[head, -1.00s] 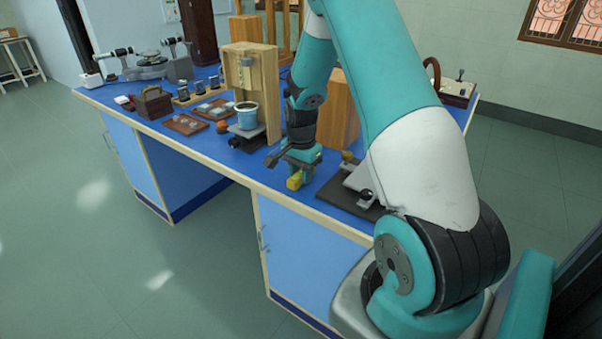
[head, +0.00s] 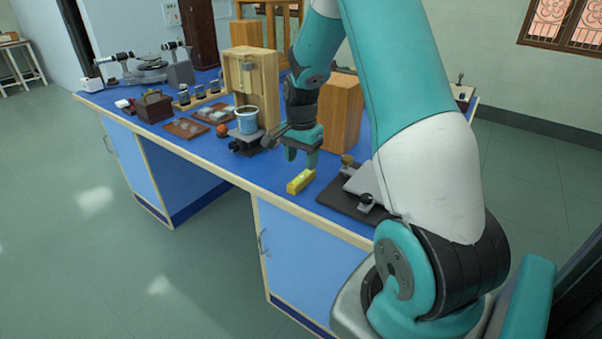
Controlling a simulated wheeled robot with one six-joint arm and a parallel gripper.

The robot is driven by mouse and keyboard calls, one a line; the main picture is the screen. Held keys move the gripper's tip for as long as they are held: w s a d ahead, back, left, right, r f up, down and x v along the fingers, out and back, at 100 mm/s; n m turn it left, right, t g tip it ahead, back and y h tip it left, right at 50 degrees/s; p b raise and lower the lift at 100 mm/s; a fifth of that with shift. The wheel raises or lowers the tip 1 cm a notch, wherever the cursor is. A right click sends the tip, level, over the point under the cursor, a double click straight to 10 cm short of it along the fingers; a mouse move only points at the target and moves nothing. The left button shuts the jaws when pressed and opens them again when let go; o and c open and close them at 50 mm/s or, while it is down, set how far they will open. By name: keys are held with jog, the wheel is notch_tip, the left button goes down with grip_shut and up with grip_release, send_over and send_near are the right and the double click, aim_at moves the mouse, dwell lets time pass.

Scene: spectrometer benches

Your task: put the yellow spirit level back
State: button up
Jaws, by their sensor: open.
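The yellow spirit level (head: 301,181) lies on the blue bench top (head: 266,172) close to its front edge. My gripper (head: 300,157) is open and empty, pointing down. It is above and just behind the level, apart from it.
Behind my gripper is a wooden block (head: 342,112). To the left are a blue-white pot (head: 247,120), an orange ball (head: 222,131) and flat brown trays (head: 186,128). Open floor lies in front.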

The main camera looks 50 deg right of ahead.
aim_at(301, 177)
notch_tip(301, 177, up, 6)
jog(key=f, duration=0.1)
jog(key=s+a+r+n+y, duration=0.1)
jog(key=a+r+n, duration=0.2)
jog(key=a, duration=0.3)
jog(key=s+a+r+n+t, duration=0.1)
jog(key=s+a+r+n, duration=0.1)
jog(key=a+n, duration=0.35)
jog(key=s+a+r+n+y, duration=0.1)
jog(key=a+r+n, duration=0.15)
jog(key=a, duration=0.55)
jog(key=s+a+r+n+y+p, duration=0.1)
jog(key=s+a+r+n, duration=0.2)
jog(key=s+a+n, duration=0.3)
jog(key=s+a+r+n+g+y+p, duration=0.1)
jog(key=s+a+r+n+p, duration=0.1)
jog(key=s+a+n, duration=0.4)
jog(key=s+a+r, duration=0.1)
jog(key=s+a, duration=0.1)
jog(key=s, duration=0.3)
jog(key=shift+a+r+n, duration=0.3)
jog(key=shift+a+r, duration=0.1)
jog(key=shift+s, duration=0.1)
